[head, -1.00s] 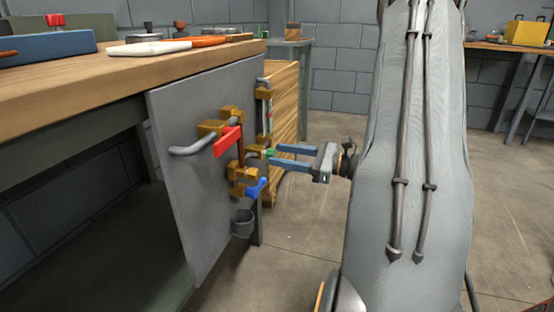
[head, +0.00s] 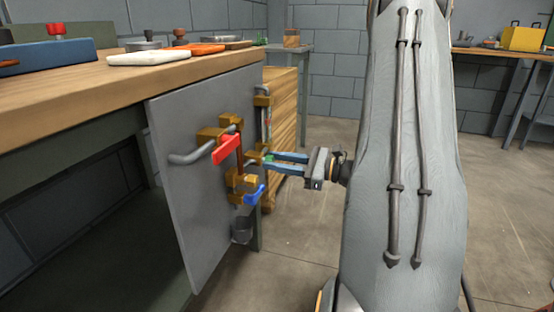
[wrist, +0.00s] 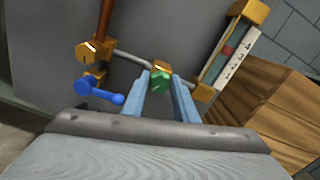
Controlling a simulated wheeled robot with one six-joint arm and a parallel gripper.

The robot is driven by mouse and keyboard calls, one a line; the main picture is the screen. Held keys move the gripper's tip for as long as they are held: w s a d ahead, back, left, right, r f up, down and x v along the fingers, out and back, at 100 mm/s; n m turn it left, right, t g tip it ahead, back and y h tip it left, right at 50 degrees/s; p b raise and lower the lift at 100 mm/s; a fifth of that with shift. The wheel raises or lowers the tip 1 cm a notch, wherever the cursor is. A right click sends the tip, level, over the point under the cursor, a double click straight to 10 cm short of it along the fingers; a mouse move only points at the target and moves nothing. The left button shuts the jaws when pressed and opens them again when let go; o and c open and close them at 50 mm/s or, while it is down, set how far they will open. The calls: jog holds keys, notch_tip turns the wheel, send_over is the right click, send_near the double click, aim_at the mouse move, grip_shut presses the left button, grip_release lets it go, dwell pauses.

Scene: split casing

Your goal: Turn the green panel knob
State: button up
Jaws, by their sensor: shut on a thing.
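The green knob (wrist: 161,81) sits on a brass fitting on the pipe of the grey panel (head: 200,225). In the wrist view it lies between the tips of my gripper (wrist: 161,90). In the head view my gripper (head: 268,161) reaches in from the right, its two blue fingers at the green knob (head: 268,157), which is partly hidden by them. The gripper is shut on the knob.
A red lever (head: 225,149) and a blue lever (head: 254,194) are on the panel close by; the blue one (wrist: 99,91) is left of my fingers in the wrist view. A gauge (wrist: 225,55) is to the right. A wooden crate (head: 284,130) stands behind. Open floor lies right.

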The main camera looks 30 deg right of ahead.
jog(key=shift+n+p, duration=0.35)
jog(key=shift+n, duration=0.15)
jog(key=o, duration=1.1)
jog(key=shift+c, duration=0.2)
jog(key=shift+d, duration=0.1)
jog(key=p+v, duration=0.2)
jog(key=v, duration=0.5)
jog(key=shift+s+d, duration=0.2)
jog(key=shift+s, duration=0.15)
